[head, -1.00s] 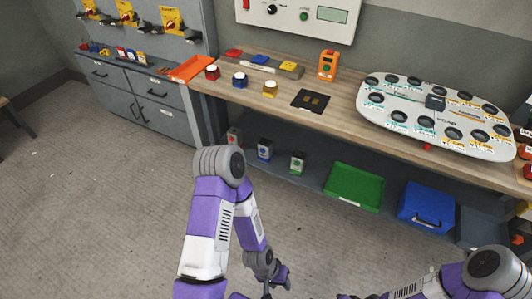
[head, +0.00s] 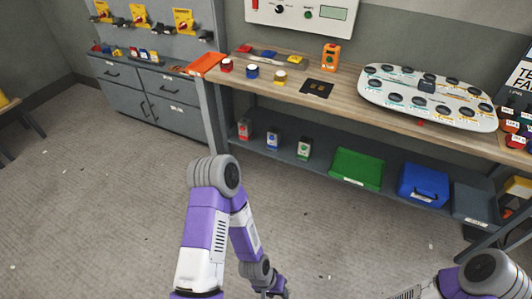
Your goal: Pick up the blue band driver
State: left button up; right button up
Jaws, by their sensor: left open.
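I cannot pick out the blue band driver for certain at this distance. Blue-marked candidates are a round pot with a blue band (head: 252,72) on the wooden bench, between a red one (head: 227,66) and a yellow one (head: 280,77), and a blue piece (head: 268,55) in a row behind them. Small coloured items (head: 127,53) also lie on the grey cabinet at the left. My left gripper (head: 271,292) is low at the bottom edge, partly cut off, open and well away from the bench. My right arm shows at bottom right; its gripper is out of view.
The wooden bench (head: 345,92) runs across the back, with an oval board (head: 428,97) and an orange device (head: 330,57) on it. A green bin (head: 357,168) and a blue bin (head: 424,184) sit on the shelf below. The floor (head: 110,215) in front is open.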

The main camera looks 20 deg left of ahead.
aim_at(274, 145)
jog(key=z, duration=0.15)
jog(key=k, duration=0.45)
jog(key=u, duration=1.25)
jog(key=i, duration=1.05)
jog(key=z, duration=0.35)
jog(key=i, duration=1)
jog(key=z, duration=0.7)
jog(key=i, duration=0.5)
